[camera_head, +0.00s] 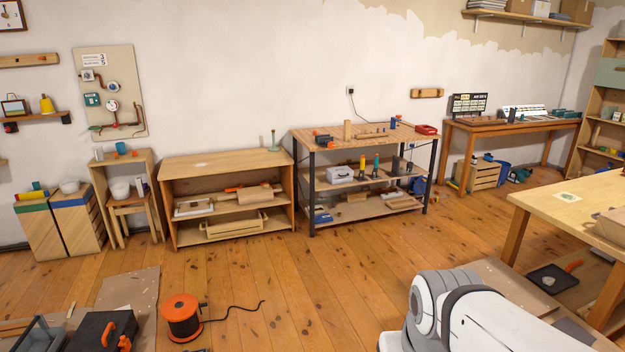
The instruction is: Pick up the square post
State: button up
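A small upright light-wood block (347,130) stands on the top of the black-legged workbench (378,143) against the back wall. It looks like the square post, though it is too small here to be sure of its cross-section. It stands left of the middle of the bench top, with other items close by on both sides. My white and grey arm shows at the bottom right, far from the bench. My gripper is not in view.
Red and black tools (322,138) lie left of the block; a red box (426,130) sits at the bench's right end. A low wooden shelf unit (225,162) stands left. An orange cable reel (181,316) lies on the floor. Open floor lies before the bench.

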aim_at(346, 122)
jog(key=u, duration=0.3)
jog(key=i, duration=3.15)
jog(key=z, duration=0.45)
jog(key=i, duration=0.55)
jog(key=z, duration=0.25)
